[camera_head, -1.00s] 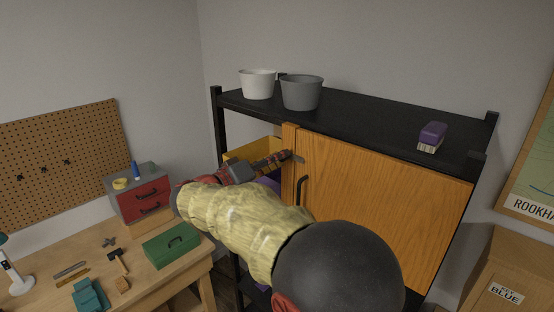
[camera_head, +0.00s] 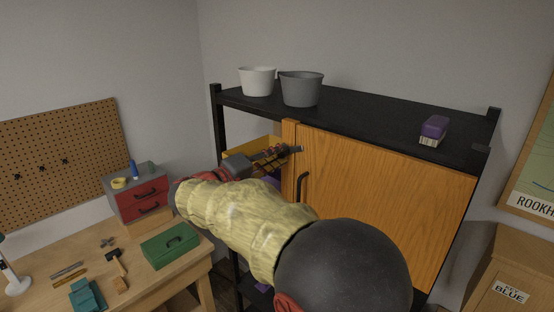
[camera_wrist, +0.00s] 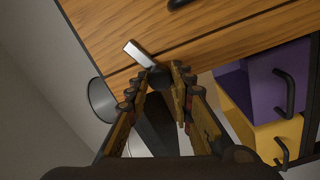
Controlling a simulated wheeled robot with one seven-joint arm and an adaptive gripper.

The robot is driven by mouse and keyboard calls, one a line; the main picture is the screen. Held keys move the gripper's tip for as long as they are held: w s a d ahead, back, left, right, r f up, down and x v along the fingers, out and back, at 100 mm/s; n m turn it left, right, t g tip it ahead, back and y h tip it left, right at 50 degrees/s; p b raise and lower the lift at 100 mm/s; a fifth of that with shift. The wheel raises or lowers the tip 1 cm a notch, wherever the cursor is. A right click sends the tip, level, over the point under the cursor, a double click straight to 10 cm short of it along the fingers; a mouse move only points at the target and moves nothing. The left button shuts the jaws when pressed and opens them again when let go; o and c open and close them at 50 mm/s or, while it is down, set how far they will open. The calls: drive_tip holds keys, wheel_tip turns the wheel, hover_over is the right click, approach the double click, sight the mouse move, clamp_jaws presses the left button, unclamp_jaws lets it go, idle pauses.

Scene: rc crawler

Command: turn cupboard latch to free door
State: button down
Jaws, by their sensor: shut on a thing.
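The cupboard door (camera_head: 385,195) is an orange-brown wooden panel and stands closed; its dark bar handle (camera_head: 302,187) is near its left edge. The latch (camera_wrist: 138,53) is a pale metal bar with a dark hub, on the wood by the door's edge. In the wrist view the bar lies slanted and appears to cross the seam. My gripper (camera_wrist: 160,78) is shut on the latch's dark hub end. In the head view my gripper (camera_head: 284,151) reaches the door's left edge from the left; the latch tip (camera_head: 297,149) just shows beyond the fingers.
A yellow bin (camera_wrist: 270,135) and a purple bin (camera_wrist: 265,85) sit beside the door. A workbench (camera_head: 140,285) stands at left.

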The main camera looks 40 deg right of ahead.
drive_tip(key=shift+f+n+p, duration=0.15)
drive_tip(key=shift+n+p, duration=2.05)
drive_tip(key=shift+n, duration=4.5)
drive_tip(key=shift+f, duration=0.1)
drive_tip(key=c, duration=1.5)
unclamp_jaws()
drive_tip(key=shift+c, duration=0.2)
drive_tip(key=shift+a, duration=0.1)
drive_tip(key=a, duration=1.1)
drive_tip(key=shift+s+a, duration=0.4)
drive_tip(key=shift+s, duration=0.05)
